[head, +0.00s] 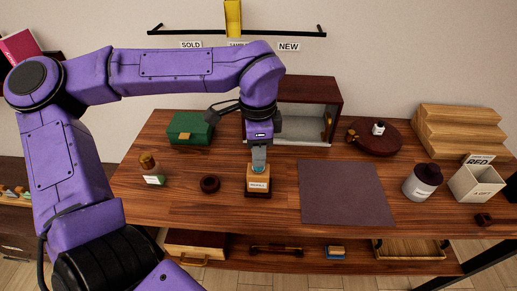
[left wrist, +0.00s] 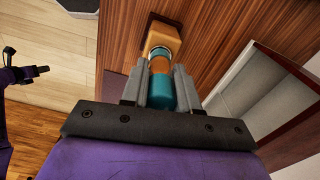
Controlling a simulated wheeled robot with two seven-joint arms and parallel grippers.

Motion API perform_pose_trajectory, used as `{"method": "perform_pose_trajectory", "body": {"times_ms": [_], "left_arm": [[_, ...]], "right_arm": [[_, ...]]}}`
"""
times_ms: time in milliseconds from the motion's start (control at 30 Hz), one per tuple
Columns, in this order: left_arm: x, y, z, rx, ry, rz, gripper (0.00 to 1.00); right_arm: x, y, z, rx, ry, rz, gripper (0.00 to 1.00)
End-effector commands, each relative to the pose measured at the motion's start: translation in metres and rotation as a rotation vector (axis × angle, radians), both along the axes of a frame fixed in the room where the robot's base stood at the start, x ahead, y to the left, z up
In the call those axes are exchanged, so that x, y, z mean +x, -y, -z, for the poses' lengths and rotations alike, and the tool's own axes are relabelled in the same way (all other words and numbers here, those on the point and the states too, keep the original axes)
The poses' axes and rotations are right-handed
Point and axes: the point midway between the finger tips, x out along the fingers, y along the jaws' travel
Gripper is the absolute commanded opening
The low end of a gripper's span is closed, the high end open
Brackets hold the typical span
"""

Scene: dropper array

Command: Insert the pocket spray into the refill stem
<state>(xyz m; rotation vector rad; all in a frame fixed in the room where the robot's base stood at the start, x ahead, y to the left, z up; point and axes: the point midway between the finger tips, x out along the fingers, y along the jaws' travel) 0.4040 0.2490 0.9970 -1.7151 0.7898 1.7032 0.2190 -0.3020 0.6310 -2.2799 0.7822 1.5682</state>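The refill station is a small wooden block (head: 258,183) with a white label on a dark base, near the middle of the table. It also shows in the left wrist view (left wrist: 163,36). The pocket spray (left wrist: 160,90) is teal with an orange-gold band. My left gripper (left wrist: 162,88) is shut on it, with a grey finger on each side. In the head view my left gripper (head: 259,155) points down directly over the block. The spray's lower end is at the block's top; the stem is hidden, so I cannot tell how deep it sits. My right gripper is out of view.
A dark mat (head: 345,193) lies right of the block and a dark ring (head: 210,184) left of it. A labelled bottle (head: 151,170) and green box (head: 190,128) stand further left. An open cabinet (head: 338,95) is behind. A white jar (head: 421,182) stands at right.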

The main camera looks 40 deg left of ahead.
Motion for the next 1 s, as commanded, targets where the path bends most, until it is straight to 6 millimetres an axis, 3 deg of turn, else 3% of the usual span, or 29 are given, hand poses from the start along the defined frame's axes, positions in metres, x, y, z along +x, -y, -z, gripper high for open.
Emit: {"method": "perform_pose_trajectory", "body": {"times_ms": [33,67,433,800,1000], "left_arm": [[0.0,0.0,0.001,0.0,-0.001,0.0,0.46],[0.0,0.0,0.001,0.0,-0.001,0.0,0.56],[0.001,0.0,-0.007,0.001,0.002,-0.002,0.57],[0.001,0.0,-0.088,0.001,0.003,-0.001,0.57],[0.0,0.0,-0.105,0.001,-0.001,0.0,0.57]], "right_arm": [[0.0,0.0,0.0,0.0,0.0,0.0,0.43],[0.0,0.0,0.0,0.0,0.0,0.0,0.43],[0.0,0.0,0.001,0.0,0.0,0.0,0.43],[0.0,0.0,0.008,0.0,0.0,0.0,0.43],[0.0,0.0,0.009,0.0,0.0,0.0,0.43]]}}
